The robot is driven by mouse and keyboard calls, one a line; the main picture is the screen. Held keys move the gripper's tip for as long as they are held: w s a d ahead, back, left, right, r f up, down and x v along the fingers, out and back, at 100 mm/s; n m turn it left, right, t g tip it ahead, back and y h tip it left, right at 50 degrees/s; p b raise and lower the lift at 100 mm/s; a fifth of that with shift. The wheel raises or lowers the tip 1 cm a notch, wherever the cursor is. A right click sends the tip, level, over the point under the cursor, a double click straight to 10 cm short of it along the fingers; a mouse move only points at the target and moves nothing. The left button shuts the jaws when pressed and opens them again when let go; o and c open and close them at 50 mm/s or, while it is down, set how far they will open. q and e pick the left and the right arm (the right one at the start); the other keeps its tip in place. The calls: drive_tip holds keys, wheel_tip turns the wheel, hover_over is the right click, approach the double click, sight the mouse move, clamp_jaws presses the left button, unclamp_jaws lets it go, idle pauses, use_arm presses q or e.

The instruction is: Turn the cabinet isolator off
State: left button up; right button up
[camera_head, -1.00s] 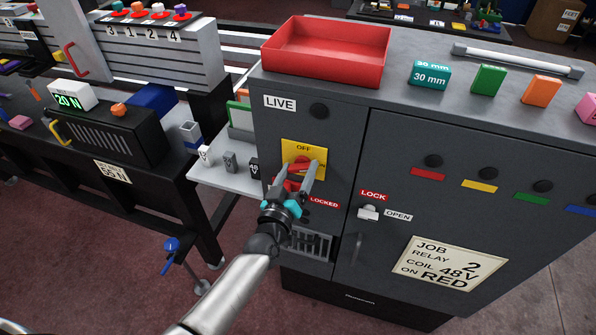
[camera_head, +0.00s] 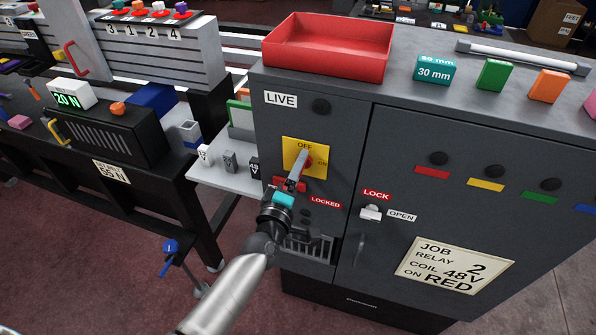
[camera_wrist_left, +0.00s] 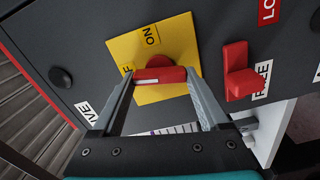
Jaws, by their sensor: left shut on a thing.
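The cabinet isolator is a red rotary handle on a yellow plate (camera_head: 290,150), with OFF at the plate's top and ON at its right. In the left wrist view the red handle (camera_wrist_left: 160,75) lies between my two fingertips, its white mark at the end toward the OFF label. My left gripper (camera_head: 300,160) is shut on the handle; it also shows in the left wrist view (camera_wrist_left: 160,78). In the head view the fingers overlap and hide much of the handle. A red lock tab (camera_wrist_left: 238,72) sits beside the plate, by a FREE label. My right gripper is not in view.
The grey cabinet (camera_head: 330,190) has a LIVE label (camera_head: 281,99) beside a dark round lamp (camera_head: 321,107). A white LOCK/OPEN latch (camera_head: 371,212) is to the right. A red tray (camera_head: 330,65) stands on top. A light shelf (camera_head: 225,175) juts out at left.

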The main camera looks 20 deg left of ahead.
use_arm(q)
drive_tip(key=shift+f+n+b, duration=0.1)
drive_tip(key=shift+n+b, duration=0.2)
drive_tip(key=shift+n, duration=0.8)
drive_tip(key=o, duration=1.2)
drive_tip(key=shift+o, duration=0.2)
drive_tip(key=shift+s, duration=0.15)
drive_tip(key=s, duration=1.5)
drive_tip(key=shift+a+b, duration=0.25)
drive_tip(key=shift+b, duration=0.15)
